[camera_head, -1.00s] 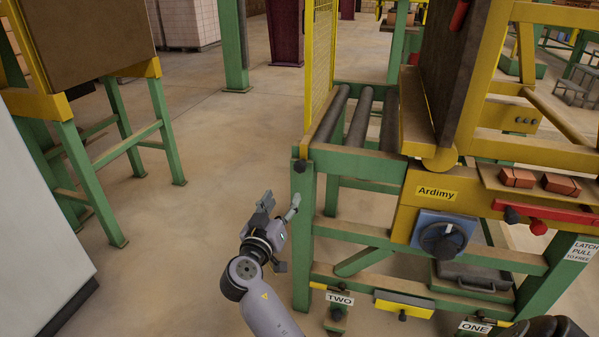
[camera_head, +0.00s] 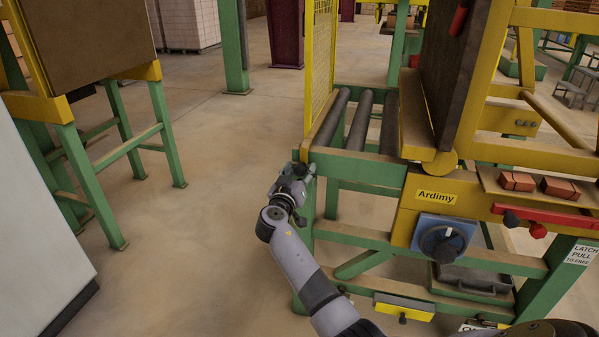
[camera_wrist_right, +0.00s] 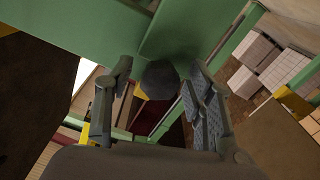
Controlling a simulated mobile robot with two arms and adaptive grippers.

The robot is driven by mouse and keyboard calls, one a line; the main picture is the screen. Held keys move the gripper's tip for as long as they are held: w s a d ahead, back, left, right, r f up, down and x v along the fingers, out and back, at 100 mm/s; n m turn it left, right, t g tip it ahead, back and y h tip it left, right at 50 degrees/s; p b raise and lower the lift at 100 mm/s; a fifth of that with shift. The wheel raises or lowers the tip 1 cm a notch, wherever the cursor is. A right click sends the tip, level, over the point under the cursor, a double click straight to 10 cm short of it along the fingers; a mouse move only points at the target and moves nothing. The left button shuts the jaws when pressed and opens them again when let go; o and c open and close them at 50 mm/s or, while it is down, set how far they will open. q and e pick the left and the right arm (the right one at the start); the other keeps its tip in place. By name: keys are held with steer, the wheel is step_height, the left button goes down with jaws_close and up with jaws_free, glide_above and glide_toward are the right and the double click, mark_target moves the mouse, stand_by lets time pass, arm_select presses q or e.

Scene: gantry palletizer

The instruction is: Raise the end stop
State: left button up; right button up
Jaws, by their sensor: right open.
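My right gripper (camera_head: 299,176) is at the top of the near left green post (camera_head: 307,215) of the roller frame, at the left end of the rollers. In the right wrist view, the right gripper (camera_wrist_right: 158,70) is open, with one finger on each side of a round dark knob (camera_wrist_right: 160,80). The knob lies between the fingers, and I cannot tell whether they touch it. In the head view the gripper hides the knob. I cannot tell which part is the end stop itself. My left gripper is not in view.
Dark rollers (camera_head: 357,120) lie beside a yellow mesh panel (camera_head: 320,65). To the right are a blue-plated rotary knob (camera_head: 440,240), a red bar (camera_head: 550,214) and bricks (camera_head: 517,181). A green-legged stand (camera_head: 115,160) stands left. The floor (camera_head: 215,200) between is clear.

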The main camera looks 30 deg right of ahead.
steer(key=shift+c, duration=0.5)
jaws_close()
stand_by(0.4)
